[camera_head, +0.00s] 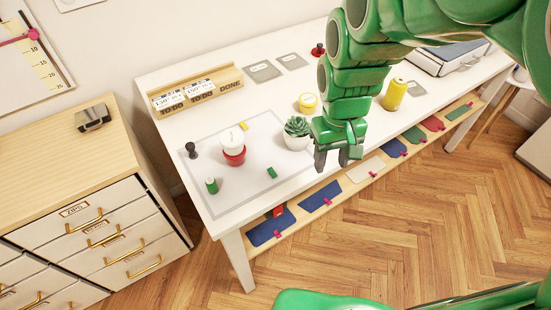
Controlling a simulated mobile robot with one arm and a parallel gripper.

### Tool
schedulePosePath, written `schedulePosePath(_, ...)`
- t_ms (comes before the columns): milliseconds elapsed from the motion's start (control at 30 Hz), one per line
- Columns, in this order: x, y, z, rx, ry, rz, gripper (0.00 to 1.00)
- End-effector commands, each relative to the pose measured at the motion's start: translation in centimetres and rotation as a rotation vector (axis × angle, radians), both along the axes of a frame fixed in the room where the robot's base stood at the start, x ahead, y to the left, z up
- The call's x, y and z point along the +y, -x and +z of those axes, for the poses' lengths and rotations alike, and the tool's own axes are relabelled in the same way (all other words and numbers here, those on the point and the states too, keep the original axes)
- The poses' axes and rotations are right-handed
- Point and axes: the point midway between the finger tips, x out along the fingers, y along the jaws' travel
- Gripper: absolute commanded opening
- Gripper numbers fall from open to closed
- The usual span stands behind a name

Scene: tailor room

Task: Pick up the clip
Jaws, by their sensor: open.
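I cannot tell for certain which thing is the clip. A dark metallic object (92,117) like a wide binder clip lies on the wooden drawer cabinet at the left. Small pink clips, one of them at the blue swatch (328,201), sit on fabric swatches along the low shelf. My gripper (334,162) is open and points down over the front edge of the white table, just right of a succulent in a white pot (297,142). Nothing shows between its fingers. It is far right of the dark metallic object. My green arm hides part of the table's back right.
The white table (222,200) holds a grey mat with a red-and-white pot (233,153), a green spool (211,185), a dark stamp-like piece (191,150) and a green block (272,173). A yellow can (394,95) stands right of my gripper. The wood floor (400,230) in front is clear.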

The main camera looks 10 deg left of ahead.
Motion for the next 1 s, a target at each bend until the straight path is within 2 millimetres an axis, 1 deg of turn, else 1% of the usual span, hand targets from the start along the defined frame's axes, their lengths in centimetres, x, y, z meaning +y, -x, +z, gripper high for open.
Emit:
schedulePosePath(33, 1.3, -0.8, -0.5, -0.004, -0.002, 0.032, 0.47)
schedulePosePath(200, 5.5, -3.1, -2.2, -0.021, -0.012, 0.130, 0.47)
schedulePosePath(400, 10.6, -4.9, -4.5, -0.040, -0.024, 0.240, 0.47)
schedulePosePath(533, 13.2, -5.6, -5.7, -0.050, -0.030, 0.294, 0.47)
schedulePosePath(600, 14.1, -5.8, -6.1, -0.053, -0.033, 0.313, 0.47)
schedulePosePath(700, 14.9, -6.0, -6.6, -0.055, -0.034, 0.329, 0.47)
schedulePosePath(867, 15.2, -6.1, -7.5, -0.056, -0.035, 0.334, 0.47)
schedulePosePath(1000, 15.2, -6.0, -8.9, -0.055, -0.035, 0.334, 0.47)
